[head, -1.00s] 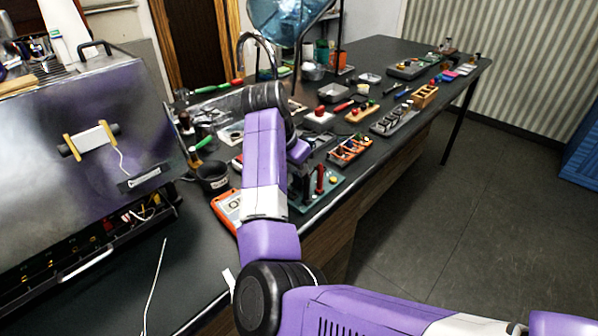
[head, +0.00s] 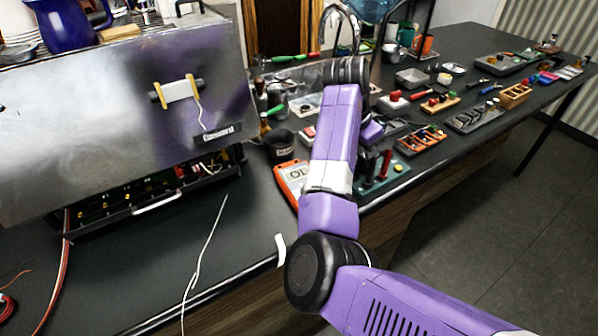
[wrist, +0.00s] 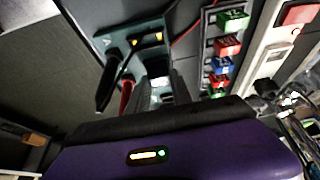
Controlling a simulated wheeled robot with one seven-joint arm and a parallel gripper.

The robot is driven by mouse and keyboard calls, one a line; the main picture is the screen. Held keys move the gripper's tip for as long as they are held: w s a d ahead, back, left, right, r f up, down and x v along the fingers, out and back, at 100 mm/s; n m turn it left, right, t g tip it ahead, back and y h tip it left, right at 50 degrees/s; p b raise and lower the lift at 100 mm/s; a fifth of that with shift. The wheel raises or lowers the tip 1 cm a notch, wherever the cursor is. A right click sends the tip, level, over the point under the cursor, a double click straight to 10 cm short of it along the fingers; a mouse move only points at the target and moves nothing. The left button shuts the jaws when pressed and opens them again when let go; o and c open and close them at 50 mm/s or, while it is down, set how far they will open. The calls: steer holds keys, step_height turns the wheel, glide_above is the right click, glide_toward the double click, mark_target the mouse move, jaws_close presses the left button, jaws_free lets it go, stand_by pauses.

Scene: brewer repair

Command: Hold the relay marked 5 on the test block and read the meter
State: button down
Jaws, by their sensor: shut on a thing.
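The test block (head: 392,184) is a dark green board at the table's front edge, with red and black upright probes. It shows upside down in the wrist view (wrist: 150,32), with two yellow spots and a white mark. My gripper (wrist: 163,92) is shut on a small relay (wrist: 160,82), right at the block. The fingers hide most of the relay. I cannot read its number or tell whether it touches the block's contacts. The orange meter (head: 291,180) lies left of my arm, and its display appears to read "OL".
A rack of red, green and blue parts (wrist: 224,45) is close beside the block in the wrist view. A black cup (head: 279,143) stands behind the meter. The steel brewer (head: 120,100) fills the left. A white wire (head: 205,250) lies on bare table in front.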

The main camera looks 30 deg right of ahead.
steer(key=shift+r, duration=0.15)
stand_by(0.3)
steer(key=shift+r+p, duration=2.2)
steer(key=shift+r, duration=0.15)
